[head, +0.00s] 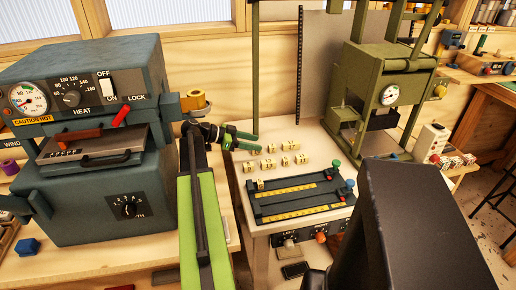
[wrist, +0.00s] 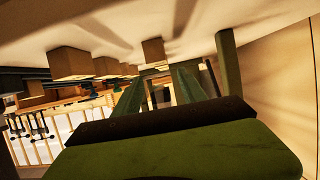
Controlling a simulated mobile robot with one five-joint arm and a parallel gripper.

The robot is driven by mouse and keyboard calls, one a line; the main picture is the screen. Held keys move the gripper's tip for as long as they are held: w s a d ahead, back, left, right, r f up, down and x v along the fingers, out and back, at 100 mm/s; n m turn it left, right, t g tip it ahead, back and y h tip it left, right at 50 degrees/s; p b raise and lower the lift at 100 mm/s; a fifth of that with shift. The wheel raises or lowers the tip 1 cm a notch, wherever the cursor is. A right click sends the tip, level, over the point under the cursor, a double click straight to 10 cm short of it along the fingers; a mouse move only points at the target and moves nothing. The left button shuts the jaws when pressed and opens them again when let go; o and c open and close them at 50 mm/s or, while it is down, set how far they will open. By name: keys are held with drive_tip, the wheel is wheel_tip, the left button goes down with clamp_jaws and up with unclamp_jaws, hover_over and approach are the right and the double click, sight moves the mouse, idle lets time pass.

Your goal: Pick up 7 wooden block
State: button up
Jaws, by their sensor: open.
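Several small pale wooden blocks with dark marks stand in two rows on the light worktop, among them one in the back row (head: 271,148) and one in the front row (head: 302,159). The marks are too small to read, so I cannot tell which is the 7. My gripper (head: 260,142) is open and empty, low over the worktop just left of the back row. In the wrist view, which looks upside down, a block (wrist: 153,51) stands ahead, beyond and between the green fingers (wrist: 158,88). Another block (wrist: 70,63) stands to the left, apart from the fingers.
A black rail fixture (head: 300,197) with yellow strips lies in front of the blocks. A green press (head: 385,90) stands to the right and a blue-grey heater machine (head: 90,150) to the left. An upright green post (head: 255,70) rises behind my gripper.

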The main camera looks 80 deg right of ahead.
sight(270, 146)
drive_tip(key=shift+f+b+x, duration=0.1)
drive_tip(key=shift+b+x, duration=0.7)
drive_tip(key=shift+x, duration=1)
drive_tip(key=shift+f+b+x, duration=0.15)
drive_tip(key=shift+b+x, duration=0.6)
drive_tip(key=shift+x, duration=1.05)
drive_tip(key=shift+w+d+r, duration=0.1)
drive_tip(key=shift+w, duration=0.05)
clamp_jaws()
